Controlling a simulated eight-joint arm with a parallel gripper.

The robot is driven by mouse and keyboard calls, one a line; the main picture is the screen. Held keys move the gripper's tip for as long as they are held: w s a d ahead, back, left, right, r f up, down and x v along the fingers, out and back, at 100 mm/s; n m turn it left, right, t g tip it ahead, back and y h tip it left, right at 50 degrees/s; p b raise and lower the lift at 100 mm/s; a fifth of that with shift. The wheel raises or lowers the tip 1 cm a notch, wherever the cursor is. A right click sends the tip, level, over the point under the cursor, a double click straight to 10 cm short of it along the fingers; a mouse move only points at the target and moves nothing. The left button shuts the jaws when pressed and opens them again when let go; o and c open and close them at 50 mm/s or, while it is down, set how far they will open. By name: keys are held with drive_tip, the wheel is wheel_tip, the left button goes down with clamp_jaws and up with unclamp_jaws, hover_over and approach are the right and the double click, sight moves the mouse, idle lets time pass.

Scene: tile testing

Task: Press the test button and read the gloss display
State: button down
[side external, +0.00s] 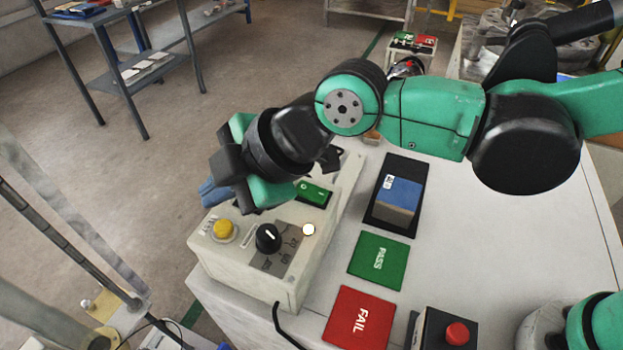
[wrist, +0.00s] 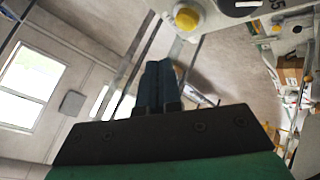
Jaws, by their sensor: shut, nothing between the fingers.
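The beige test device (side external: 240,267) stands at the left edge of the white table. Its top carries a yellow button (side external: 224,230), a black knob (side external: 268,237) beside a grey scale, a round white light (side external: 308,229) and a green rocker-like part (side external: 315,194). I cannot make out a gloss reading. My gripper (side external: 208,193) is shut and empty, its blue fingers behind and above the yellow button, apart from it. In the wrist view, the shut fingers (wrist: 160,68) point up toward the yellow button (wrist: 187,18), with a gap between.
A blue-topped block (side external: 402,193) with a white label lies on a black tray (side external: 383,220). A green PASS mat (side external: 378,260), a red FAIL mat (side external: 358,319) and a box with a red button (side external: 457,333) sit nearer. The table's right side is mostly clear.

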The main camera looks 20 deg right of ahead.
drive_tip(key=shift+r, duration=1.4)
drive_tip(key=w+d+m+t+h, duration=0.2)
drive_tip(key=d+m+h, duration=0.2)
drive_tip(key=d+m, duration=1.15)
drive_tip(key=s+d+f+m+h, duration=0.1)
drive_tip(key=s+d+m, duration=0.1)
drive_tip(key=d, duration=0.6)
drive_tip(key=s+d+f+m+h, duration=0.2)
drive_tip(key=d+m, duration=0.1)
drive_tip(key=d, duration=0.6)
drive_tip(key=shift+s+f+h, duration=0.25)
drive_tip(key=shift+f+h, duration=0.05)
